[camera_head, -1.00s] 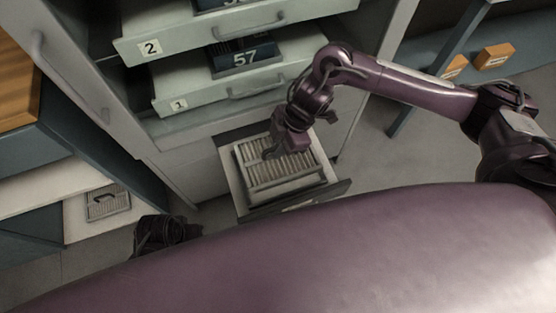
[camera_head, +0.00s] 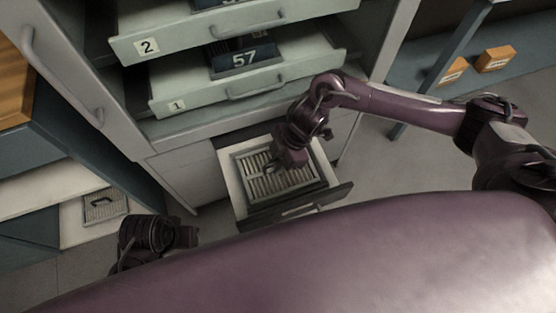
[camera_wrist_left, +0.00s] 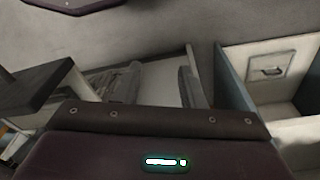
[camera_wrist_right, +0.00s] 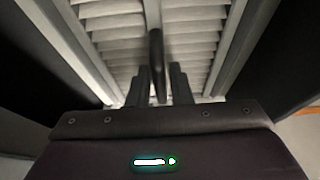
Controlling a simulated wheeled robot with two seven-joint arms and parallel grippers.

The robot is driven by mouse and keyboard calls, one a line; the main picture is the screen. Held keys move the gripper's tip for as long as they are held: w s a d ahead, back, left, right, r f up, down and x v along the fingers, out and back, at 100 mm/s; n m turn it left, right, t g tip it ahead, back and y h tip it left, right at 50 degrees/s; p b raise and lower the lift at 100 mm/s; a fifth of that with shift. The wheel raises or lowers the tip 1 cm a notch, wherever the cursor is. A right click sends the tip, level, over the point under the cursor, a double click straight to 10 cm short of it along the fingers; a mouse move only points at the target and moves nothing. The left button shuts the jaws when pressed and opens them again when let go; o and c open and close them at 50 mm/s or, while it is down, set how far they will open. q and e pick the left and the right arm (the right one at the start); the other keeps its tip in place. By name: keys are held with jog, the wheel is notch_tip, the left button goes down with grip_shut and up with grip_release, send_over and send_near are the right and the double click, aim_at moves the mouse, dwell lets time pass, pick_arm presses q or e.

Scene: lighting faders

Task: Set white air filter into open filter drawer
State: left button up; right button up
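The white air filter (camera_head: 290,183), pleated in a pale frame, lies inside the open filter drawer (camera_head: 235,190) at the bottom of the cabinet. It looks about level within the drawer walls. My right gripper (camera_head: 272,165) is over its far middle part. In the right wrist view the fingers (camera_wrist_right: 161,85) stand close on either side of the filter's dark handle (camera_wrist_right: 157,50) and appear shut on it. The pleats (camera_wrist_right: 195,45) fill the view behind. My left gripper (camera_head: 150,240) is low at the left, away from the drawer; its fingers (camera_wrist_left: 160,85) are apart and empty.
Two drawers, labelled 1 (camera_head: 177,105) and 2 (camera_head: 146,46), stand open above the filter drawer. A grey filter-like panel with a handle (camera_head: 104,205) lies in a pale bin at the left. Orange boxes (camera_head: 495,58) sit on a shelf at the right.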

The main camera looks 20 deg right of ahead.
jog(key=shift+o, duration=1.1)
